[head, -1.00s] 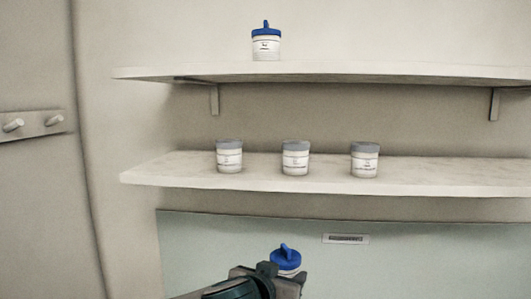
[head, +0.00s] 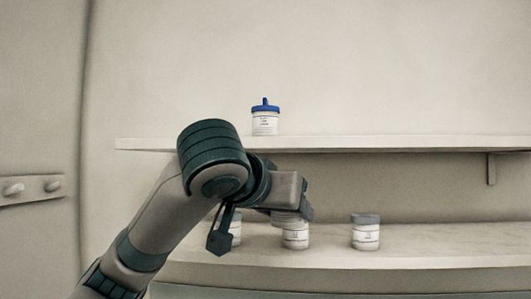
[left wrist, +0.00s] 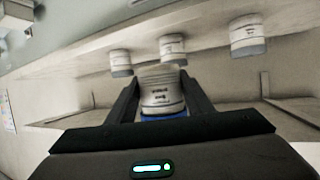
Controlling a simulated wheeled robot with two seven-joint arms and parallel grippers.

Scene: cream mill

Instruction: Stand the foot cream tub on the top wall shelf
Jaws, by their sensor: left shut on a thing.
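My left gripper (head: 304,198) is raised in front of the gap between the two shelves, just below the edge of the top wall shelf (head: 400,145). In the left wrist view the gripper (left wrist: 162,95) is shut on the foot cream tub (left wrist: 162,88), a white tub with a label and a blue lid. That view is upside down, with the lid at the bottom of the picture. In the head view the held tub is hidden behind my gripper and arm. My right gripper is not in view.
Another blue-lidded tub (head: 265,122) stands on the top shelf; the shelf is clear to its right. Grey-lidded tubs (head: 366,232) stand on the lower shelf (head: 440,245), partly hidden by my arm. A shelf bracket (head: 491,168) hangs under the top shelf. A peg rail (head: 30,188) is at left.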

